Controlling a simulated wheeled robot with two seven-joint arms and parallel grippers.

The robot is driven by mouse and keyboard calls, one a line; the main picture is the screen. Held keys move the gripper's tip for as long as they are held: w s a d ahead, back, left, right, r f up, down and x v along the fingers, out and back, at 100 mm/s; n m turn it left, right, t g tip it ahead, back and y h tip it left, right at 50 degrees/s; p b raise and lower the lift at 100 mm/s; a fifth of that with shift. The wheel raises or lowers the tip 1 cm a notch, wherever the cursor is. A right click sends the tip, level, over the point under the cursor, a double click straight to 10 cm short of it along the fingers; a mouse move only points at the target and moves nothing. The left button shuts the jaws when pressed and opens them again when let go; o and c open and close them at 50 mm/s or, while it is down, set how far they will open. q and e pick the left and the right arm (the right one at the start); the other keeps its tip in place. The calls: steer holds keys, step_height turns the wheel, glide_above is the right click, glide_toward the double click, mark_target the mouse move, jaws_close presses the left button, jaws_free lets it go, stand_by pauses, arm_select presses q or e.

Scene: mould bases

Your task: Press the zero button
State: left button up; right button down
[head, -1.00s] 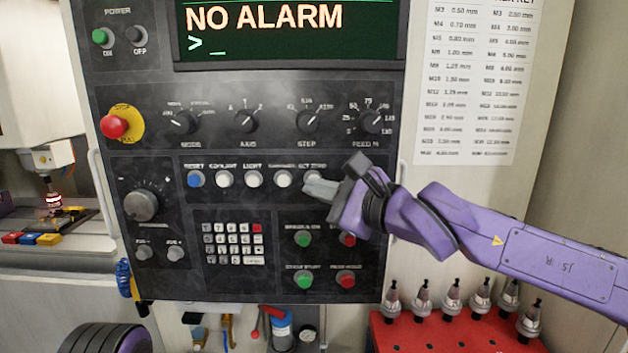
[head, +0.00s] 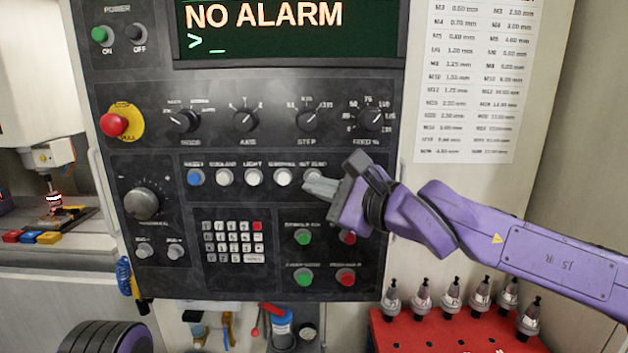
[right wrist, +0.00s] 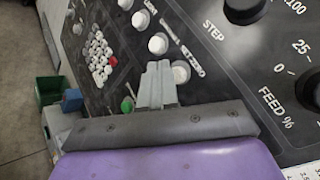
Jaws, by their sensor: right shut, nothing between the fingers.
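The zero button is the white round button (head: 313,176) at the right end of the button row, under a small label ending in "ZERO". In the right wrist view the white button (right wrist: 181,72) shows just right of my fingertips. My right gripper (head: 307,187) is shut and empty, its tips at the lower left edge of this button in the head view. It also shows in the right wrist view (right wrist: 158,68), with the tips beside the button. I cannot tell whether they touch it. My left gripper is out of view.
Other buttons sit left in the row: a blue one (head: 195,178) and white ones. Knobs (head: 309,119) lie above, a keypad (head: 233,242) and green and red buttons below. A red rack (head: 400,335) with several tool holders stands at lower right.

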stand_by(0.7)
steer(key=shift+w+p, duration=0.35)
steer(key=shift+w, duration=0.05)
steer(key=shift+w+p, duration=0.4)
stand_by(0.5)
stand_by(0.3)
steer(key=shift+s+b, duration=0.5)
steer(key=shift+s, duration=0.3)
